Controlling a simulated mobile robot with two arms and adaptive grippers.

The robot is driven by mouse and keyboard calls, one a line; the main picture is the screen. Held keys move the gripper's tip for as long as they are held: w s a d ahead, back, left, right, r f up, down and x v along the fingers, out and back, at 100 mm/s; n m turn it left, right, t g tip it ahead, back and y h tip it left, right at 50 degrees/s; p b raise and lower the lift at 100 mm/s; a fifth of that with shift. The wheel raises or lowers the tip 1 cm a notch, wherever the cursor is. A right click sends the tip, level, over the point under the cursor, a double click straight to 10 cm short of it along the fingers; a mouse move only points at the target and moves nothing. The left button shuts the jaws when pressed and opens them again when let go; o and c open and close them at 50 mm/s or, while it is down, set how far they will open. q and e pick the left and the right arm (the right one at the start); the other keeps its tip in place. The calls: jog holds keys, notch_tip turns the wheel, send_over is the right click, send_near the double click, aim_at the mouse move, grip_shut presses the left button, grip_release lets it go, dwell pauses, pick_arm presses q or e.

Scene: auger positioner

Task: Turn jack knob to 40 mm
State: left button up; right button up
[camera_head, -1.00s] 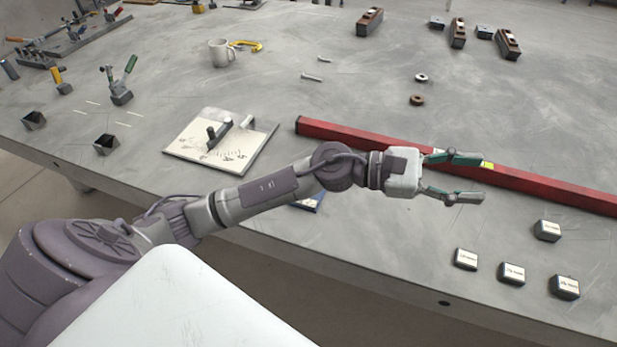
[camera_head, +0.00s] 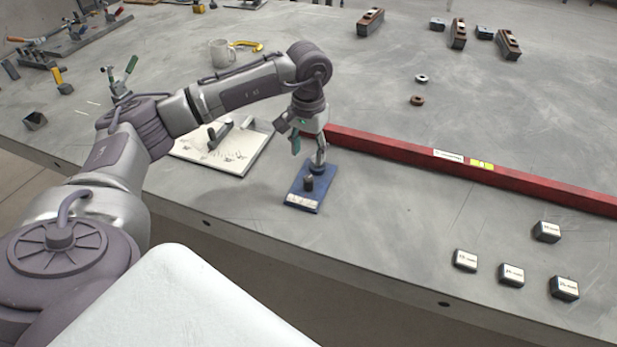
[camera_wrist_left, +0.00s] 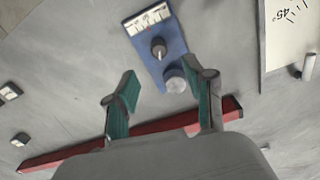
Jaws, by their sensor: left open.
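The jack is a small blue base plate (camera_head: 302,200) near the table's front edge, with a white scale strip at one end. A dark upright knob (camera_head: 309,183) stands on it; it also shows in the wrist view (camera_wrist_left: 158,48). My left gripper (camera_head: 308,152) points down above that far end, open and empty. The scale reading is too small to read. My right gripper is not in view.
A long red bar (camera_head: 400,153) lies just behind the jack. A white angle plate (camera_head: 245,155) with a dark handle lies to the left, partly behind my arm. Several small labelled blocks (camera_head: 512,275) stand at the right. The table in front of the bar is mostly clear.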

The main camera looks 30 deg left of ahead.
aim_at(308, 178)
pick_arm(q)
notch_tip(308, 178, down, 10)
jog(key=shift+f+p, duration=0.1)
jog(key=shift+p, duration=0.55)
grip_shut()
